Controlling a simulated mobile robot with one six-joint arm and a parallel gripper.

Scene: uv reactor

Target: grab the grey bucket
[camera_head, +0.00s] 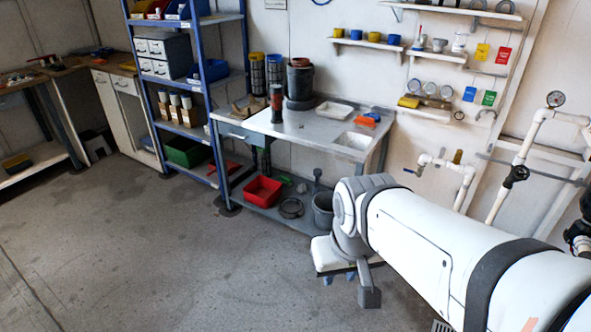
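The grey bucket (322,212) stands on the lower shelf of the metal workbench (262,126), at its right end. Its open rim faces up, and my white arm's grey joint is close to its right side in the picture, covering part of that area. My arm reaches in from the lower right. Below its grey joint is a white part with small blue tips, which may be my gripper (339,278). It shows low in front of the bench, apart from the bucket. Its finger opening is too small and too covered to tell.
A red bin (263,191) and a dark round ring (291,208) lie left of the bucket on the lower shelf. A blue-framed shelf rack (199,75) stands to the left. Pipes (515,165) run along the right wall. The grey floor (160,255) at left is clear.

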